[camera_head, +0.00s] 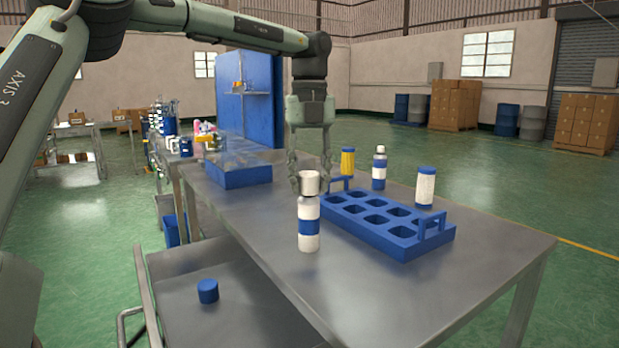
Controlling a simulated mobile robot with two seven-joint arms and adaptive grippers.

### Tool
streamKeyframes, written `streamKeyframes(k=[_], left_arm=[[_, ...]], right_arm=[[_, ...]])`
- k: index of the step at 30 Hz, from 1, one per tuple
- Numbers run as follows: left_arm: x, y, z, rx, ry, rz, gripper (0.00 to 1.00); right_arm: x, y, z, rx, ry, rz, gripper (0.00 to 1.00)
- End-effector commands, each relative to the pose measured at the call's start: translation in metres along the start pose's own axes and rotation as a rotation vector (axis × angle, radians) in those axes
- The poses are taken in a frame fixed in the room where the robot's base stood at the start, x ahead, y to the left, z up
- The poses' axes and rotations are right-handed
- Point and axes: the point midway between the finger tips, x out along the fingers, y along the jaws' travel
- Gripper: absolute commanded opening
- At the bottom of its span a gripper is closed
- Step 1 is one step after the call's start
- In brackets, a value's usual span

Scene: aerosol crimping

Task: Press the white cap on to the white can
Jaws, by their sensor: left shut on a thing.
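The white can (309,227), with a blue band, stands upright near the left edge of the steel table. The white cap (309,183) is right at the can's top; I cannot tell whether it is fully seated or slightly above. My left gripper (311,178) comes down from above, its fingers on either side of the cap, and is shut on the cap. Part of its fingers is hidden behind the cap. My right gripper is not in view.
A blue tray (415,252) with several empty pockets and two handles lies right of the can. A yellow can (347,162), a white-and-blue can (379,169) and a white can with a blue lid (425,190) stand behind it. A blue cap (207,291) lies on a lower surface. The table's front right is clear.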

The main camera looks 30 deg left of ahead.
Motion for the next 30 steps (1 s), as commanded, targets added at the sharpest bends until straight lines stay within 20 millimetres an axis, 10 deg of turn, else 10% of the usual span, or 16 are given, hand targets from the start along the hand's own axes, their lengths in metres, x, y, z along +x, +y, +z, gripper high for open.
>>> streamKeyframes(k=[5, 10, 17, 23, 30], left_arm=[[0.0001, 0.0000, 0.0000, 0.000, 0.000, 0.000, 0.27], [0.0001, 0.0000, 0.0000, 0.000, 0.000, 0.000, 0.57], [0.0001, 0.0000, 0.0000, 0.000, 0.000, 0.000, 0.60], [0.0002, 0.0000, 0.0000, 0.000, 0.000, 0.000, 0.84], [0.0001, 0.0000, 0.0000, 0.000, 0.000, 0.000, 0.85]], right_arm=[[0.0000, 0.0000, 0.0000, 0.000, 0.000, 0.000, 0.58], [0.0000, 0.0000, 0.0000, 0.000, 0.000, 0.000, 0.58], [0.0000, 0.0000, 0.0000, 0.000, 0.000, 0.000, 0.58], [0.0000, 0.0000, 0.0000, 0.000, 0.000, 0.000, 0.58], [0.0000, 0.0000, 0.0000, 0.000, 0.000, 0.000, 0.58]])
